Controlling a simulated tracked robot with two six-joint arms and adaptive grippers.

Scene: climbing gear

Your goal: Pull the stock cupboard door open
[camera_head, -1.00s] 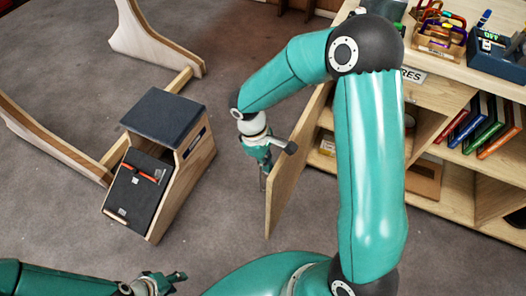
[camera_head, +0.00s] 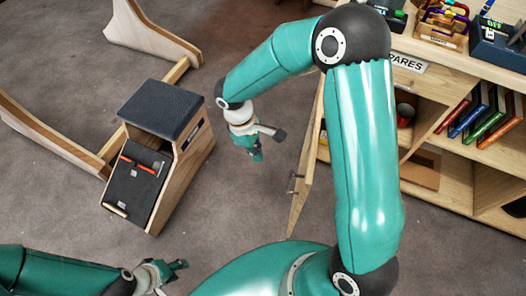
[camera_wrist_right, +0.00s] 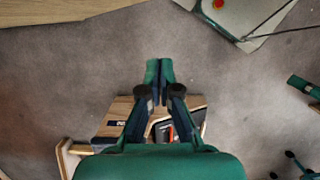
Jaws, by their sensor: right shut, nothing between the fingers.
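The stock cupboard door (camera_head: 308,165) is a pale wooden panel standing swung out from the cupboard (camera_head: 440,72) under the SPARES sign. Its small dark handle (camera_head: 295,183) is on its left face. My right gripper (camera_head: 257,153) is left of the door, clear of the handle, pointing down. Its fingers are together and empty, as the right wrist view (camera_wrist_right: 159,75) also shows. My right arm hides part of the cupboard front and some of the door's hinge side. My left gripper (camera_head: 175,272) is low at the left, far from the door; its finger gap is unclear.
A wooden stand with a dark padded top (camera_head: 160,107) is left of my right gripper. Curved wooden frames lie farther left. The cupboard's shelves hold books (camera_head: 485,115) and a red mug (camera_head: 404,114); a gear tray (camera_head: 441,25) sits on top. Grey floor is clear around the door.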

